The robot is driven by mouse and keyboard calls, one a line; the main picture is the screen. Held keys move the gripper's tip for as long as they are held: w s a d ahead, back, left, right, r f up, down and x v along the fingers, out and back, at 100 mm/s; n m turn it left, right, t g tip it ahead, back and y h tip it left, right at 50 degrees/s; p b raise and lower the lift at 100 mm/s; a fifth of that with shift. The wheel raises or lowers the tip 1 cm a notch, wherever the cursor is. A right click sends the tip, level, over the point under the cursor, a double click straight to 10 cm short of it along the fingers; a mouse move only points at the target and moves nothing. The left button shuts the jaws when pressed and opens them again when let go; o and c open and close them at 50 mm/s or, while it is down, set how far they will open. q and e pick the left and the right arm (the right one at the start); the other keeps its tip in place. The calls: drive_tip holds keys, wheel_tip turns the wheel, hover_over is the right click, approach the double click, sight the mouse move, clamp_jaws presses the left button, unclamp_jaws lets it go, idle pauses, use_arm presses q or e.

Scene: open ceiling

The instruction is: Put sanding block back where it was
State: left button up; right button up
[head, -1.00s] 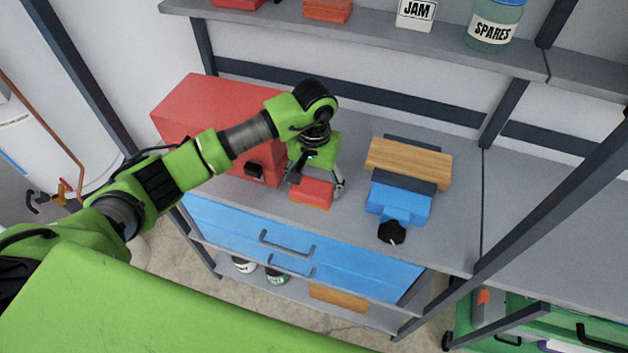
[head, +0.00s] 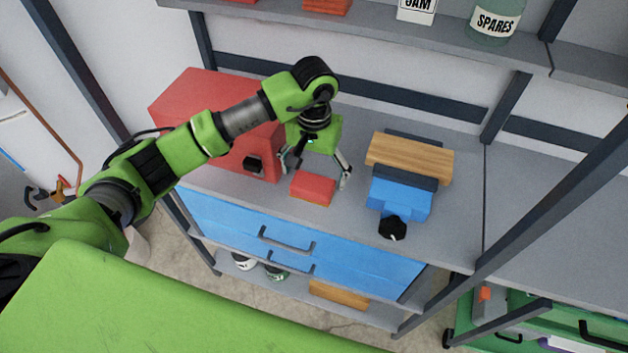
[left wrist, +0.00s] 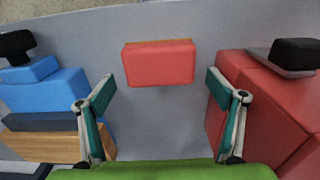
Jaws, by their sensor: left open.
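A red sanding block (head: 313,189) with a thin orange-brown layer along its lower edge lies flat on the grey bench top (head: 345,225). It also shows in the left wrist view (left wrist: 158,63), apart from both fingers. My left gripper (head: 316,172) is open and empty, just behind and above the block in the head view. In the left wrist view its two fingers (left wrist: 160,105) are spread wide with bare bench between them. My right gripper is not in view.
A red box (head: 205,115) with a black knob stands left of the block. A blue vise (head: 400,197) holding a wooden board (head: 410,155) stands to the right. A shelf (head: 400,35) with a spares jar (head: 495,20) runs above. Blue drawers (head: 320,250) are below.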

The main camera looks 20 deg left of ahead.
sight(314, 179)
use_arm(q)
wheel_tip(314, 179, up, 9)
drive_tip(key=b, duration=0.2)
idle(0.6)
